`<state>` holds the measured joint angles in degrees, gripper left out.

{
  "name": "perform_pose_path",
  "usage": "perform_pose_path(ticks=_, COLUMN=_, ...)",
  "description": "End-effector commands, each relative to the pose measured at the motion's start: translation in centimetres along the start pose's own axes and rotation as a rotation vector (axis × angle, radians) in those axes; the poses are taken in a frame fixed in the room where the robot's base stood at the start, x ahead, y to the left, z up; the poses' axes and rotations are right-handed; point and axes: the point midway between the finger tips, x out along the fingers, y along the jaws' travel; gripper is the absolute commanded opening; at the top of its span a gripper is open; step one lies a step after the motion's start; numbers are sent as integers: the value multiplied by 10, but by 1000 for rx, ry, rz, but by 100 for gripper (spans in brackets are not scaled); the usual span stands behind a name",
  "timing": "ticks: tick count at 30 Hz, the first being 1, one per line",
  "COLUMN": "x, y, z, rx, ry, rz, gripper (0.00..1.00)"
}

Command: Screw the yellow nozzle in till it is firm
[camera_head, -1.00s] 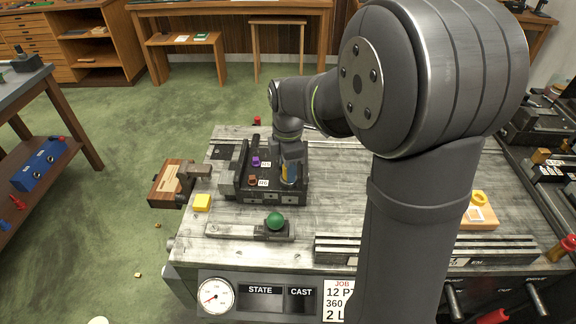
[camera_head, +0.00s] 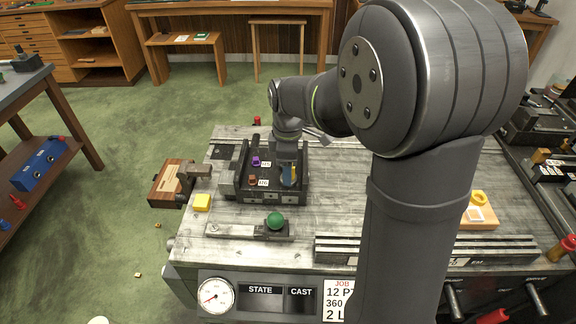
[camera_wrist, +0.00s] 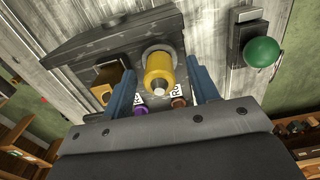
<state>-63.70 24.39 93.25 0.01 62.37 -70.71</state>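The yellow nozzle (camera_wrist: 159,72) stands in a round grey socket on the dark casting block (camera_wrist: 85,45), as seen in the wrist view. Its tip points toward the camera. My gripper (camera_wrist: 162,68) has its two blue fingers on either side of the nozzle, with a visible gap to each side, so it looks open around it. In the head view my gripper (camera_head: 289,174) is over the right part of the block (camera_head: 250,196), and only a sliver of the yellow nozzle (camera_head: 294,172) shows beside a blue finger. How deep its thread sits is hidden.
A purple piece (camera_head: 256,160) and a brown piece (camera_head: 252,180) with white labels sit left of my gripper on the block.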

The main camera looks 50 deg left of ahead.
Motion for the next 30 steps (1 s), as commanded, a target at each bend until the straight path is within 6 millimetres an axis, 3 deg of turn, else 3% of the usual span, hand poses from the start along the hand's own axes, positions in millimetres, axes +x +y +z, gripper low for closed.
perform_pose_path(ticks=7, x=-4, y=0, z=0, rx=-1, ry=0, rz=2, gripper=54)
perform_pose_path(ticks=11, x=-20, y=1, z=0, rx=-2, ry=1, rz=4, gripper=54)
perform_pose_path(ticks=24, x=-125, y=1, z=0, rx=-1, ry=2, rz=5, gripper=54)
perform_pose_path(ticks=30, x=-160, y=1, z=0, rx=-1, ry=1, rz=3, gripper=54)
